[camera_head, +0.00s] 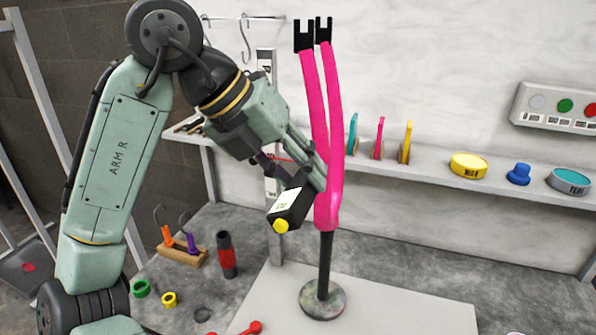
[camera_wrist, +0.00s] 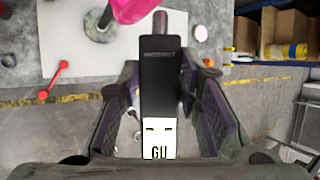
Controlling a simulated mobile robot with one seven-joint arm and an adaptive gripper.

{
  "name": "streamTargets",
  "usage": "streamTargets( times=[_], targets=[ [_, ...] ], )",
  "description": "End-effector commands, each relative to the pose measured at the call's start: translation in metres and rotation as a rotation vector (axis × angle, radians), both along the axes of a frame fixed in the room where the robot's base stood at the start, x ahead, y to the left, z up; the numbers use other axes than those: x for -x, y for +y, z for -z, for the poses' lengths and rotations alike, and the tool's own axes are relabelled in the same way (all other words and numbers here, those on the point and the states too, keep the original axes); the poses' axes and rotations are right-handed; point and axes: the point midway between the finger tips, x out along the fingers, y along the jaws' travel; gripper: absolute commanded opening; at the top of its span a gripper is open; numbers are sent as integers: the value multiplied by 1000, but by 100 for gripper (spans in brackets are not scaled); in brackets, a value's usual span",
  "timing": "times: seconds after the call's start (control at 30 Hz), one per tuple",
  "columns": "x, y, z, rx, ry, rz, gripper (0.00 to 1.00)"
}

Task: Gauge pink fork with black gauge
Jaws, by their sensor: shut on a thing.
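The pink fork (camera_head: 333,120) stands upright on a black post with a round, mottled base (camera_head: 323,300). Its two pink legs end in black slotted tips at the top. My gripper (camera_head: 303,178) is shut on the black gauge (camera_head: 291,207), which has a white label and a yellow button. The gauge is beside the lower part of the fork; I cannot tell if they touch. In the wrist view the gauge (camera_wrist: 160,70) lies between my fingers, with its label near me. A piece of the pink fork (camera_wrist: 132,8) shows just beyond its far end.
A pale board (camera_head: 420,315) lies under the stand. A red-black cylinder (camera_head: 227,256) and wooden rack (camera_head: 181,252) stand left. A red tool (camera_head: 250,328) lies in front.

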Motion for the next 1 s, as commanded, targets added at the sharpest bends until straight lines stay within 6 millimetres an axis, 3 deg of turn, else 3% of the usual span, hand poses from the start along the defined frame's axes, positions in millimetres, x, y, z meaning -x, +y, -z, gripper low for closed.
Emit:
streamTargets(
  times=[1.0],
  targets=[
    [-11,-4,-1,1,0,0,0]
  ],
)
